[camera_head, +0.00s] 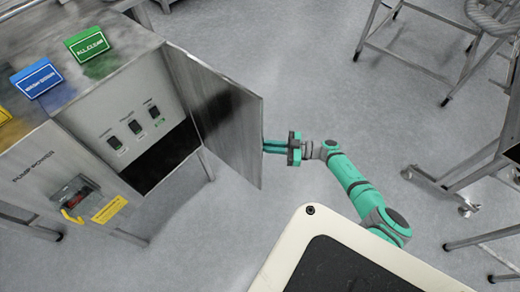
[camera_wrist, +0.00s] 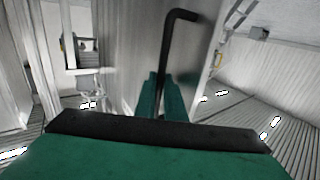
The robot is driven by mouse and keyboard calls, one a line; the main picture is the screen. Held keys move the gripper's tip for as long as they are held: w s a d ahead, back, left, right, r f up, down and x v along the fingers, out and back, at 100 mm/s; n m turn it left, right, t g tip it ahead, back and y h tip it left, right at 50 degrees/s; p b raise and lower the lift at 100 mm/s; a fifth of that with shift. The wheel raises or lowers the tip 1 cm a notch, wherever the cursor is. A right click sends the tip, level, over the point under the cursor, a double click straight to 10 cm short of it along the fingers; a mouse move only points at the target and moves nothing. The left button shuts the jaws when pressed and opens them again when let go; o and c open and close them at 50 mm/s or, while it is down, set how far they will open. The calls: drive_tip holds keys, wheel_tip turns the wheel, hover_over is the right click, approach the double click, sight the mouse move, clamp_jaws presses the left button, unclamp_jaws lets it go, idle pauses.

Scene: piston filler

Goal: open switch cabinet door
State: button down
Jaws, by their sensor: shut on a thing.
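The grey metal switch cabinet door (camera_head: 230,125) stands swung well open from the cabinet, in the head view. Its hinge side is at the upper left and its free edge points toward the lower right. The opened cabinet shows a panel with three small switches (camera_head: 135,125). My green gripper (camera_head: 267,146) reaches the outer face of the door from the right. In the wrist view my gripper's green fingers (camera_wrist: 162,92) are shut around the lower part of a black bar handle (camera_wrist: 170,45) on the door. The grip hides the handle's lower end.
Green (camera_head: 87,44) and blue (camera_head: 38,78) signs stand on top of the cabinet. A red switch with a yellow tag (camera_head: 74,198) is on the left panel. Metal frames (camera_head: 440,40) stand at the right. The floor beyond the door is clear.

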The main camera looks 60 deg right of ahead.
drive_tip(key=shift+w+d+r, duration=0.15)
drive_tip(key=shift+w+r, duration=0.2)
drive_tip(key=shift+r, duration=0.15)
drive_tip(key=c, duration=2.1)
unclamp_jaws()
drive_tip(key=shift+f, duration=0.1)
drive_tip(key=shift+s, duration=0.15)
drive_tip(key=shift+f, duration=0.1)
drive_tip(key=v, duration=1)
drive_tip(key=shift+s+d+f, duration=0.15)
drive_tip(key=shift+s+d, duration=0.05)
drive_tip(key=shift+s, duration=0.15)
